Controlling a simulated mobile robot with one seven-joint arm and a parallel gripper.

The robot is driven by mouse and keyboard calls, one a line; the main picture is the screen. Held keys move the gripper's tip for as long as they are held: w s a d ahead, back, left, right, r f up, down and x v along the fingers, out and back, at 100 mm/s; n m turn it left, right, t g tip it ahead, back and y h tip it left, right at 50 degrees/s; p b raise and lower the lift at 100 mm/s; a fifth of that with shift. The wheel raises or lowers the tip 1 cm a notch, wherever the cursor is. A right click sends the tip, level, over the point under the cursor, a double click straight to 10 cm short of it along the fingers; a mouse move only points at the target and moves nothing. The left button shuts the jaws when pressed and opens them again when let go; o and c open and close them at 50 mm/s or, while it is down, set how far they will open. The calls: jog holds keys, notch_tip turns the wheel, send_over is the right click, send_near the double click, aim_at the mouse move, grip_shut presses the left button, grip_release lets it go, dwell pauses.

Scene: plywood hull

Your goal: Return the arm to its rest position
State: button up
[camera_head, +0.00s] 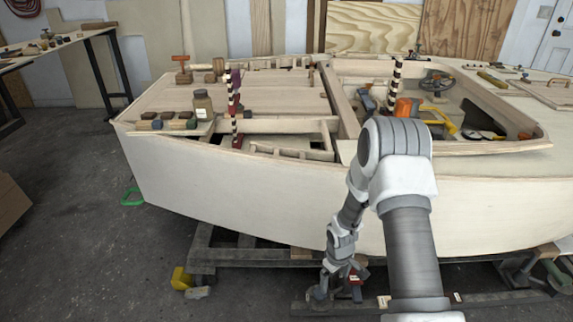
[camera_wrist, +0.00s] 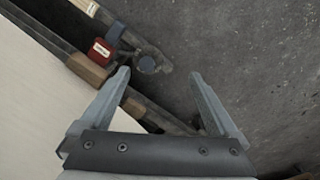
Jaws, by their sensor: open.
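My arm (camera_head: 400,190) reaches up in front of the plywood hull (camera_head: 230,190), bends at a high elbow and hangs down along the hull's near side. My gripper (camera_wrist: 159,75) is open with nothing between its two grey fingers. In the head view its end is low, beside the hull's lower side near the dark support frame, and is partly hard to make out. In the wrist view the pale hull side lies at the left, and the grey floor (camera_wrist: 245,50) fills the right.
A dark clamp with a red label (camera_wrist: 100,52) sits on the support beam close to my fingers. A yellow object (camera_head: 181,278) lies on the floor at left. Tools and a brown jar (camera_head: 203,105) stand on the hull. The floor at left is mostly clear.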

jog(key=s+d+r+m+t, duration=0.1)
jog(key=s+r+m, duration=0.1)
jog(key=r, duration=1.3)
jog(key=s+d+r+m+t, duration=0.1)
jog(key=s+r+m+t, duration=0.1)
jog(key=r, duration=1.3)
jog(key=s+a+r+m+t, duration=0.1)
jog(key=s+r+m, duration=0.1)
jog(key=s+r, duration=0.65)
jog(key=s+a+r+m+t, duration=0.15)
jog(key=s+r, duration=0.35)
jog(key=s, duration=0.6)
notch_tip(320, 180, up, 22)
jog(key=p, duration=2.2)
jog(key=shift+w, duration=0.15)
jog(key=shift+d+g, duration=0.1)
jog(key=shift+g, duration=0.15)
